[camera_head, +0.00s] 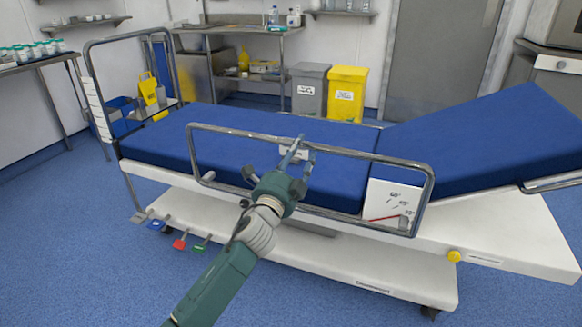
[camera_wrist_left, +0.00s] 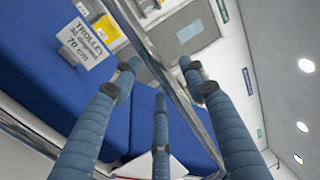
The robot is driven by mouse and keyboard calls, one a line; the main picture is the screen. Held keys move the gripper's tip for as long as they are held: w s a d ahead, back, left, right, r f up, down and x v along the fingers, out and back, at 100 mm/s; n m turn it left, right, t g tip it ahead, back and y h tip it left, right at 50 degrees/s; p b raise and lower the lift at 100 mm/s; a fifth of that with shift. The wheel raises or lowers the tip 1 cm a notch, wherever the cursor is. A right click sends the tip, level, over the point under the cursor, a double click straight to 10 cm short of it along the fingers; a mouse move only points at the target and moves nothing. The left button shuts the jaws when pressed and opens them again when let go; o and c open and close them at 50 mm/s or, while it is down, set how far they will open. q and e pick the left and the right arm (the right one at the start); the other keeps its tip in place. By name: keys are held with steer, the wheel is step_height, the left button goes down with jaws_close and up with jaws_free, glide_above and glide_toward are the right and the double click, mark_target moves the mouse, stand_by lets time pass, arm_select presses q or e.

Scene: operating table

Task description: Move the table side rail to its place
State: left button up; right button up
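The table side rail (camera_head: 230,130) is a bent metal tube frame along the near side of the operating table. Its top bar stands above the blue mattress (camera_head: 165,135). My left gripper (camera_head: 302,147) is at the middle of the top bar, beside a small white tag. In the left wrist view its fingers (camera_wrist_left: 158,70) are spread apart, and the metal rail bar (camera_wrist_left: 140,35) runs between them. I cannot tell whether any finger touches it. The white tag (camera_wrist_left: 85,42) reading "TROLLEY" and "70 cm" also shows there. My right gripper is not in view.
A yellow bin (camera_head: 346,95) and a grey bin (camera_head: 309,90) stand behind the table. A white angle scale (camera_head: 385,203) is behind the rail's right end. Coloured pedals (camera_head: 180,244) stick out at the lower left. Blue floor is clear in front.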

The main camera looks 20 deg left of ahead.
arm_select(q)
steer(key=s+f, duration=0.1)
steer(key=s, duration=0.7)
steer(key=shift+s+a+f, duration=0.2)
steer(key=shift+s+f, duration=0.1)
